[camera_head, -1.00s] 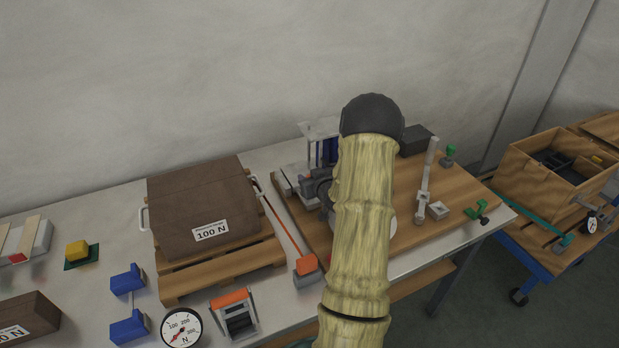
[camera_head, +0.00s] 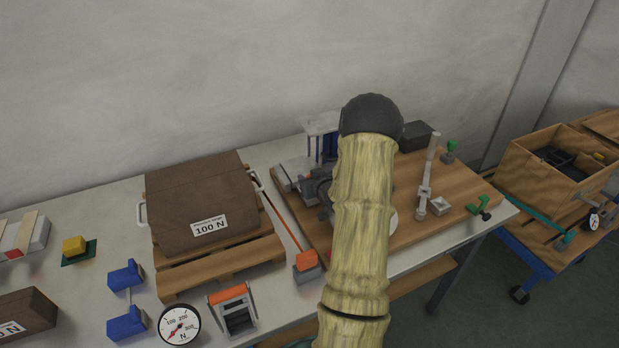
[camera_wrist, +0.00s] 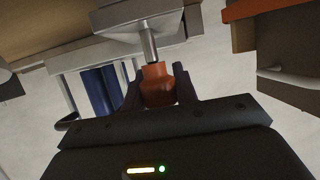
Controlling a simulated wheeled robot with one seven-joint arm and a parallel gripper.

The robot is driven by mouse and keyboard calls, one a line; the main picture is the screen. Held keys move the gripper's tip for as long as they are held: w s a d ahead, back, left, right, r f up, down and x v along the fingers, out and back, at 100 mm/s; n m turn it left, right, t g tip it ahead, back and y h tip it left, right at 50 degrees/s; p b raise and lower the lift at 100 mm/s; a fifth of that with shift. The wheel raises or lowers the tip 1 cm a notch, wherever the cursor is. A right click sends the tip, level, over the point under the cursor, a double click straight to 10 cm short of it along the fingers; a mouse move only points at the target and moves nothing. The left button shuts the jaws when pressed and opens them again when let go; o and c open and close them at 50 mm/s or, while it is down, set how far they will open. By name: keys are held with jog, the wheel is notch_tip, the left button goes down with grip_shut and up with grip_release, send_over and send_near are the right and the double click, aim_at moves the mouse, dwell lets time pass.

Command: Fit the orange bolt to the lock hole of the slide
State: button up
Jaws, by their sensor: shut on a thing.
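In the wrist view my gripper (camera_wrist: 158,92) is shut on the orange bolt (camera_wrist: 157,84), which sits upright between the two dark fingers. A grey metal pin (camera_wrist: 148,45) rises from the bolt's orange body to a pale metal block (camera_wrist: 138,20), which I take to be part of the slide. The pin's far end meets the block's underside in this view; I cannot tell how deep it sits, and the hole is hidden. In the head view my arm covers the bolt and most of the slide device (camera_head: 298,177) on the wooden board (camera_head: 455,185).
A round gauge (camera_head: 180,325) and blue blocks (camera_head: 127,275) are at front left. A grey post (camera_head: 427,175) stands right of my arm.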

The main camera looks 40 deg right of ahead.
jog(key=shift+f+b, duration=0.75)
jog(key=shift+f, duration=0.2)
jog(key=o, duration=1)
jog(key=shift+o, duration=0.2)
jog(key=shift+r, duration=0.1)
